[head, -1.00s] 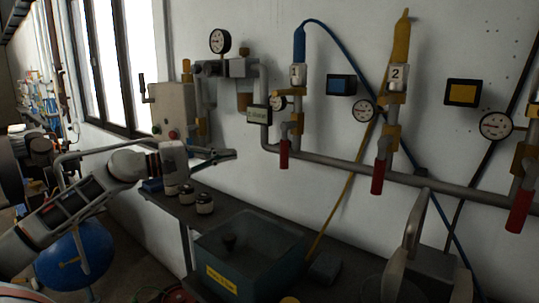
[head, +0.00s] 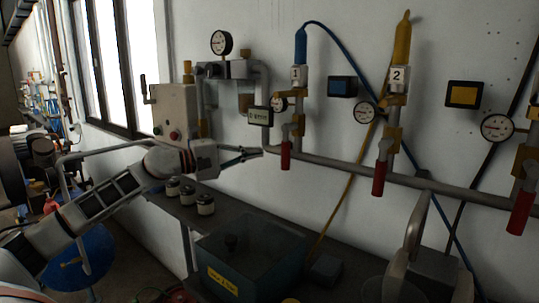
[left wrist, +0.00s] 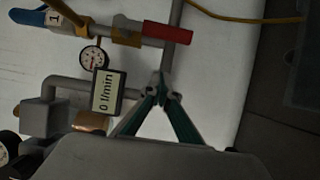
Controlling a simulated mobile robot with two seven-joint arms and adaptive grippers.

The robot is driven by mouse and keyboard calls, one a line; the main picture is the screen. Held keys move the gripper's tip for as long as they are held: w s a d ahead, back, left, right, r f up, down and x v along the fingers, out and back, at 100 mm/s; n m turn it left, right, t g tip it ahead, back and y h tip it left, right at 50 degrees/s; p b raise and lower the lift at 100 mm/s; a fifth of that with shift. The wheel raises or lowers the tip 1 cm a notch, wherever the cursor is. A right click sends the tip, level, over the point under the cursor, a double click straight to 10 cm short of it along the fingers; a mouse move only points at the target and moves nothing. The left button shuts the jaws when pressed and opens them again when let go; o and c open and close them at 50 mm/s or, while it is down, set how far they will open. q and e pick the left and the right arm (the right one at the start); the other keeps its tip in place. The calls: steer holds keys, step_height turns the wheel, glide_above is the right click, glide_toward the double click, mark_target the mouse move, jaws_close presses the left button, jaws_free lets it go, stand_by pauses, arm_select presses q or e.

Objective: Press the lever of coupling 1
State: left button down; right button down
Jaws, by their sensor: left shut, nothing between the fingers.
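Coupling 1 (head: 298,76) is on the wall pipe, with a blue hose plugged in at its top and a white tag marked 1. A red lever (head: 285,155) hangs down below it. In the left wrist view, the tag 1 (left wrist: 55,18) is at the upper left and the red lever (left wrist: 167,33) at the top. My left gripper (head: 258,151) is shut and empty, just left of the red lever and apart from it. Its fingertips (left wrist: 160,82) also show in the left wrist view, below the lever. My right gripper cannot be made out.
Coupling 2 (head: 398,78) with a yellow hose and its own red lever (head: 379,178) stands to the right. A flow display (head: 259,116), reading 0 l/min in the wrist view, is beside the pipe. A tub (head: 250,262) and several jars (head: 205,204) sit on the shelf below.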

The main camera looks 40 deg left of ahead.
mark_target(286, 148)
arm_select(q)
steer(key=d+p, duration=0.1)
steer(key=d, duration=0.1)
steer(key=w+d+p, duration=0.1)
steer(key=d, duration=0.2)
steer(key=shift+p, duration=0.35)
arm_select(e)
steer(key=shift+s+a+r, duration=0.35)
steer(key=shift+s+r, duration=0.15)
steer(key=shift+r, duration=0.15)
steer(key=shift+w, duration=0.1)
